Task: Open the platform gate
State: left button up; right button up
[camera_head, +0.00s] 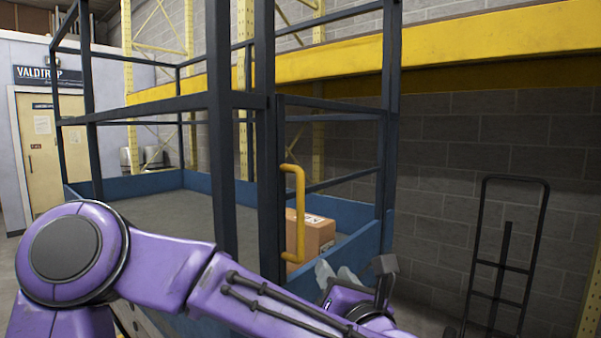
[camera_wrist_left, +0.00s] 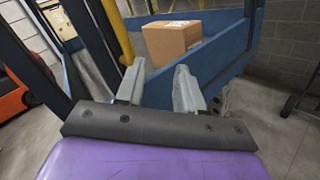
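The platform gate (camera_head: 331,146) is a dark frame of bars on the right part of the blue platform's near side, with a yellow handle (camera_head: 297,213) on its left post. The gate looks closed, in line with the frame. My left gripper (camera_head: 341,273) is below and to the right of the handle, apart from it. In the left wrist view its two grey fingers (camera_wrist_left: 158,88) are spread with nothing between them. The handle shows there at upper left (camera_wrist_left: 120,32), beyond the left finger. My right gripper is not in view.
A cardboard box (camera_head: 313,234) sits on the platform behind the gate; it also shows in the left wrist view (camera_wrist_left: 171,41). A black hand truck (camera_head: 507,250) stands by the grey block wall at right. A yellow beam (camera_head: 460,48) runs behind the platform.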

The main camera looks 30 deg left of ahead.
aim_at(302, 212)
pick_arm(q)
jog(key=s+r+n+g+p, duration=0.2)
jog(key=s+r+n, duration=0.35)
jog(key=r, duration=0.45)
jog(key=shift+n+y, duration=0.25)
jog(key=shift+y, duration=0.15)
jog(key=p+x, duration=0.4)
jog(key=x, duration=0.7)
jog(key=shift+w+d+r, duration=0.15)
jog(key=shift+w+d, duration=0.05)
jog(key=shift+w+a, duration=0.1)
jog(key=shift+a, duration=0.05)
jog(key=shift+w, duration=0.15)
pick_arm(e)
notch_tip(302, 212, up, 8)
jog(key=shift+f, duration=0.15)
pick_arm(q)
jog(key=shift+f, duration=0.2)
grip_shut()
